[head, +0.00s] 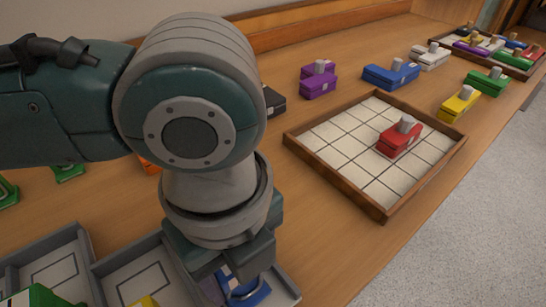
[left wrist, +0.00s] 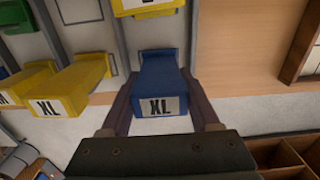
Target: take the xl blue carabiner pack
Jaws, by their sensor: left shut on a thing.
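The blue carabiner pack (left wrist: 160,75) has a white label reading XL and sits between the two fingers of my left gripper (left wrist: 160,92) in the left wrist view. The gripper is shut on it, one finger along each side. In the head view my left gripper (head: 232,272) points down at the front grey tray, and part of a blue pack (head: 250,293) shows beneath it. The rest of that pack is hidden by the gripper and the picture edge. My right gripper is not in view.
A yellow XL pack (left wrist: 65,95) lies left of the blue one, and another yellow pack (left wrist: 148,5) is beyond it. A grey divided tray (head: 85,262) is below my arm. A wooden gridded tray (head: 340,180) holds a red pack (head: 398,140). Bare counter lies between the trays.

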